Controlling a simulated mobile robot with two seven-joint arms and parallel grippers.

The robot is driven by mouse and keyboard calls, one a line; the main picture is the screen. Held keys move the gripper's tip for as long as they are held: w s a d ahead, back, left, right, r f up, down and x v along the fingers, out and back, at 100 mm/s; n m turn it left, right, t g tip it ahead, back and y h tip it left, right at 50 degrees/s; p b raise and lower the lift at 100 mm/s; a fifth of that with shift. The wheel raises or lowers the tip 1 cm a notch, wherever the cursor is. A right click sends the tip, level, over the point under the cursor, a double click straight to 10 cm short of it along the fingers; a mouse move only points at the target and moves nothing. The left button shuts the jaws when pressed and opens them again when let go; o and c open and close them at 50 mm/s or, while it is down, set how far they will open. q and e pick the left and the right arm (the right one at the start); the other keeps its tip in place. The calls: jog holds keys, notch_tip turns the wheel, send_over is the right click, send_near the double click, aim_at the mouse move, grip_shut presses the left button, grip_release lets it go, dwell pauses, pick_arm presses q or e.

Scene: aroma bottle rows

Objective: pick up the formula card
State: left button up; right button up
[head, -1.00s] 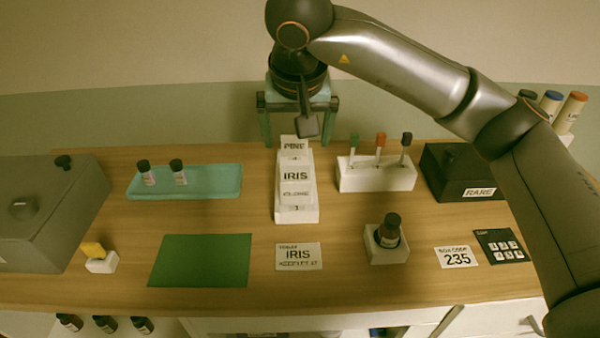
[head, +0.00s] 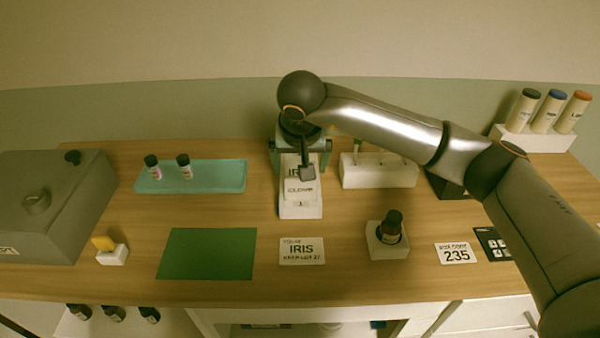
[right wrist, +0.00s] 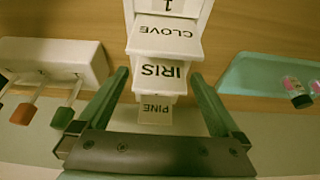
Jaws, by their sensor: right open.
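A white stepped rack (head: 300,211) holds several white cards. In the right wrist view they read PINE (right wrist: 156,112), IRIS (right wrist: 162,73) and CLOVE (right wrist: 166,36), upside down. My right gripper (right wrist: 160,76) is open and empty, with one finger on each side of the IRIS card's area. I cannot tell whether the fingers touch it. In the head view the gripper is above the rack's back end, and my wrist hides the back cards. A flat notice card reading IRIS (head: 302,251) lies on the table in front of the rack. My left gripper is not in view.
A test-strip holder (head: 378,174) stands close right of the rack. A teal tray (head: 215,178) with two bottles is at left. A green mat (head: 207,253), a bottle in a white stand (head: 387,250) and a 235 code card (head: 457,254) lie nearer the front.

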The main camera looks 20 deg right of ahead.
jog(key=c, duration=1.2)
jog(key=shift+r, duration=0.1)
jog(key=shift+c, duration=0.2)
jog(key=shift+r, duration=0.6)
jog(key=s+a+r+b, duration=0.1)
jog(key=s+a+r, duration=0.2)
jog(key=s+r, duration=0.2)
jog(key=s+a+r+b, duration=0.1)
jog(key=s+a+r, duration=0.1)
jog(key=s+r, duration=0.4)
jog(key=shift+s+a+r, duration=0.3)
jog(key=shift+s+a, duration=0.1)
jog(key=shift+s, duration=0.55)
